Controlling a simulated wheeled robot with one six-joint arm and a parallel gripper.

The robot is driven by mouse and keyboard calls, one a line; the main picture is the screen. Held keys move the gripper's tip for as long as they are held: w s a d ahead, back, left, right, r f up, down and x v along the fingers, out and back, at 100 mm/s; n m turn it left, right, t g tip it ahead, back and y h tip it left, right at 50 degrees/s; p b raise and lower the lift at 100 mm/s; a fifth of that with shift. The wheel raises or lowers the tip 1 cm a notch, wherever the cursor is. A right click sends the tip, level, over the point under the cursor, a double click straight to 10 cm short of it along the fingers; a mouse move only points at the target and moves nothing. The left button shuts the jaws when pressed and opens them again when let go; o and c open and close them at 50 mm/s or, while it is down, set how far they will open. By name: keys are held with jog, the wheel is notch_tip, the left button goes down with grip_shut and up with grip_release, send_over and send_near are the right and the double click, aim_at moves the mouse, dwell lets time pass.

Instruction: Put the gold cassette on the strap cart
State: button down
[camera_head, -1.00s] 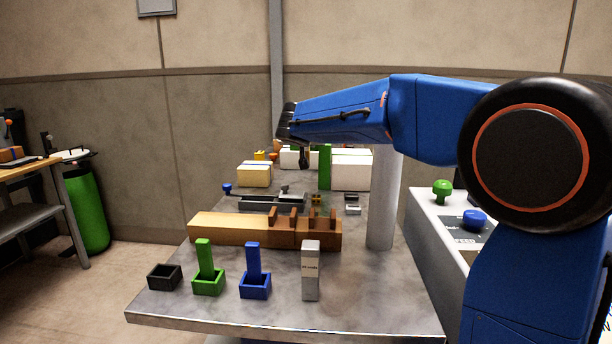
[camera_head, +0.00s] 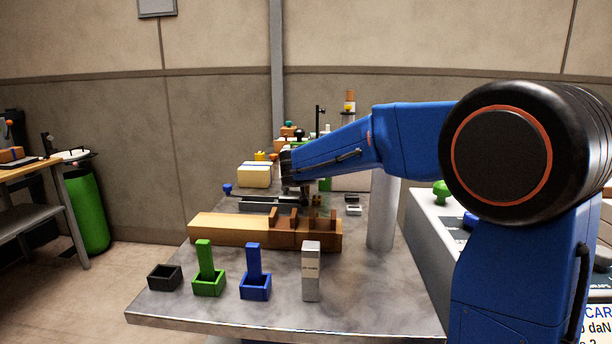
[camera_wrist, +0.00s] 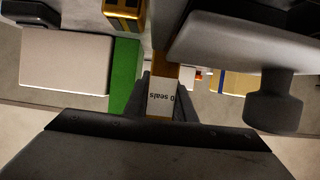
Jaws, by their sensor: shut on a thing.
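A narrow gold cassette (camera_wrist: 162,98) with a white label reading "0 seals" sits between the fingers of my gripper (camera_wrist: 163,92) in the wrist view. My gripper is shut on it. In the head view my gripper (camera_head: 296,190) is low over the far part of the grey table, behind the wooden block; the cassette cannot be made out there. I cannot tell for certain which thing is the strap cart.
The grey table (camera_head: 190,310) carries a wooden block (camera_head: 240,228), a silver block (camera_head: 311,270), a green holder (camera_head: 208,282), a blue holder (camera_head: 254,288) and a black tray (camera_head: 164,277). A grey post (camera_head: 381,225) stands at right. A workbench (camera_head: 30,172) is at far left.

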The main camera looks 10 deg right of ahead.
jog(key=shift+f, duration=0.1)
jog(key=c, duration=1.5)
grip_release()
jog(key=v, duration=0.7)
jog(key=shift+s+r, duration=0.2)
jog(key=shift+s, duration=0.05)
